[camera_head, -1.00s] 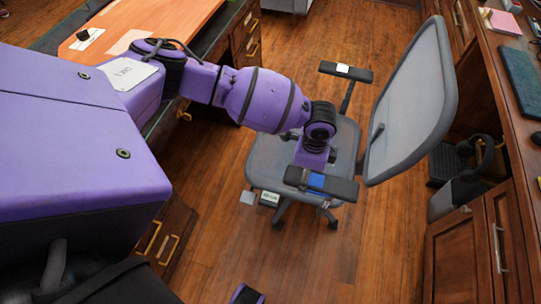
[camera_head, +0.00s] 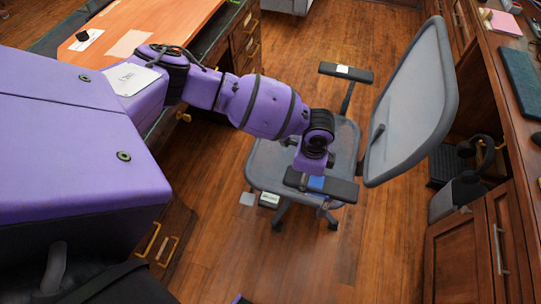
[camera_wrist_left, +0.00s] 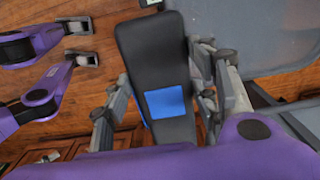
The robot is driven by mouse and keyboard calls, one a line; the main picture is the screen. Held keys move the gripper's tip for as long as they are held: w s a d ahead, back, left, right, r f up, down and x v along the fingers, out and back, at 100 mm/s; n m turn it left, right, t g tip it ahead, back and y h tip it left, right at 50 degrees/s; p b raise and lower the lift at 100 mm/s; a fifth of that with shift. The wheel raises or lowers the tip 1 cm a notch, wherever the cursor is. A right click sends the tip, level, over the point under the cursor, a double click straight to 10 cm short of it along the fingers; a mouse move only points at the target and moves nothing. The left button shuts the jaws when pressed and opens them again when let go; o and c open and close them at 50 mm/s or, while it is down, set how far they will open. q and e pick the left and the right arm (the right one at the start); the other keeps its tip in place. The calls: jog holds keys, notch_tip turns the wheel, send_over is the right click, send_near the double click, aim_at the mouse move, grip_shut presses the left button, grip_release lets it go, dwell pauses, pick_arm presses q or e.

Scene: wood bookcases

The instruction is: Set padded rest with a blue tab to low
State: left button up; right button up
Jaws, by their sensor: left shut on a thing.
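The padded rest with the blue tab (camera_head: 339,189) is the near dark armrest of a grey office chair (camera_head: 259,166). Its blue tab (camera_head: 316,183) shows just below my left wrist. My left gripper (camera_wrist_left: 158,100) is over this rest, with one finger on each side of the pad, shut on it. In the left wrist view the dark pad (camera_wrist_left: 150,50) lies lengthwise between the fingers and the blue tab (camera_wrist_left: 166,102) faces the camera. The rest's support post is mostly hidden.
The other armrest (camera_head: 360,75), with a white tab, is on the chair's far side. The chair's mesh back (camera_head: 412,105) stands to the right. Wooden desks stand at left (camera_head: 150,18) and right (camera_head: 510,125). Open wooden floor (camera_head: 300,262) lies in front of the chair.

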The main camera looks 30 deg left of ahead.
pick_arm(q)
notch_tip(320, 180, down, 6)
jog(key=b, duration=0.1)
jog(key=shift+f, duration=0.2)
pick_arm(e)
jog(key=shift+s+f, duration=0.2)
jog(key=shift+f, duration=0.55)
pick_arm(q)
jog(key=o, duration=1.7)
jog(key=shift+w, duration=0.1)
pick_arm(e)
jog(key=shift+w, duration=0.1)
pick_arm(q)
notch_tip(320, 180, up, 12)
jog(key=shift+r, duration=0.1)
